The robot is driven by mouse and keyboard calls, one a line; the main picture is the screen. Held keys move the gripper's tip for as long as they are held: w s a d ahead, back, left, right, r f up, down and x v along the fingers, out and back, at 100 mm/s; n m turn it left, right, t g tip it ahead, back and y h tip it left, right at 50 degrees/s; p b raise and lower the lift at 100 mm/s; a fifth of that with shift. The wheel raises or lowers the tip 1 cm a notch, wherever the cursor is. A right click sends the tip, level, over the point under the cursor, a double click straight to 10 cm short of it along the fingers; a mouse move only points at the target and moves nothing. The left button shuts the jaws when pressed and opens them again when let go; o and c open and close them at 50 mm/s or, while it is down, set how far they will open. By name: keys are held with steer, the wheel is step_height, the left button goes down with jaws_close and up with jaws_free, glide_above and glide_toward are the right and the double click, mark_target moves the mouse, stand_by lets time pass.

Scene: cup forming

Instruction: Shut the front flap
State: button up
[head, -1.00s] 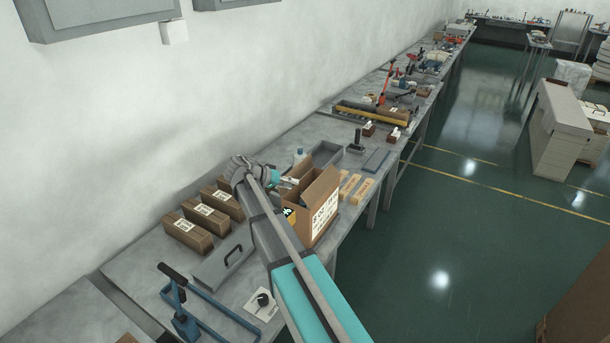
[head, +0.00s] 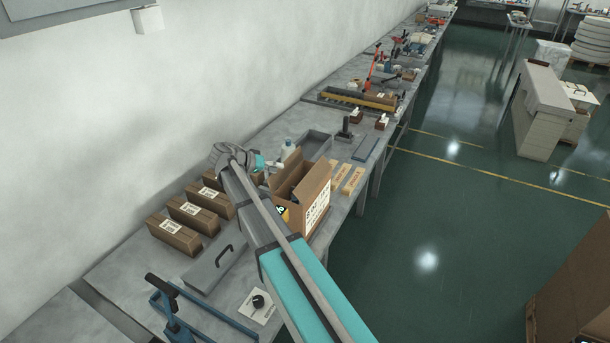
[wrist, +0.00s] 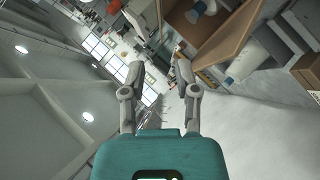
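An open cardboard box (head: 316,212) with a white printed label stands near the bench's front edge. Its top is open, and a brown panel stands up on its right side; I cannot tell for certain which panel is the front flap. My gripper (head: 270,164) is at the box's back left, partly hidden by my own arm. In the wrist view its two fingers (wrist: 160,72) are spread apart with nothing between them. The box's brown panels (wrist: 218,42) appear at the upper right there, beside the right finger and seemingly apart from it.
Several long brown cartons (head: 174,237) and a grey handled case (head: 210,270) lie left of the box. A bottle (head: 287,151) and a grey tray (head: 314,144) stand behind it. Wooden blocks (head: 353,181) lie to its right. A blue frame (head: 178,318) is at the near left.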

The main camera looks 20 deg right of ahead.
mark_target(314, 179)
steer(key=b+x, duration=0.6)
steer(key=x, duration=0.7)
steer(key=shift+d+f+b, duration=0.15)
steer(key=shift+b, duration=0.25)
jaws_close()
